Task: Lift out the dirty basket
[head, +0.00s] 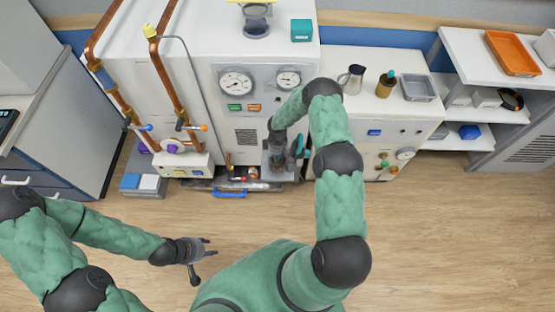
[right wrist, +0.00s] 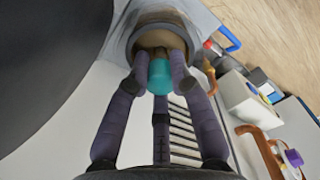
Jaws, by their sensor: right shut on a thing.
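My right gripper (right wrist: 160,68) is shut on a teal handle (right wrist: 159,80). Beyond its fingertips is a round brownish surface (right wrist: 152,38) inside a grey ring (right wrist: 122,38). I take this to be the dirty basket in its opening, but the fingers hide part of it, and I cannot tell whether it is raised. In the head view my right gripper (head: 277,158) points down at the front of the white machine (head: 240,130), and the basket cannot be made out clearly. My left gripper (head: 205,257) is open and empty above the floor.
Copper pipes (head: 167,75) with valves stand at the machine's left. A blue-handled tray (head: 229,193) lies low in front. An orange tray (head: 513,53) is on the shelf. The front floor is clear.

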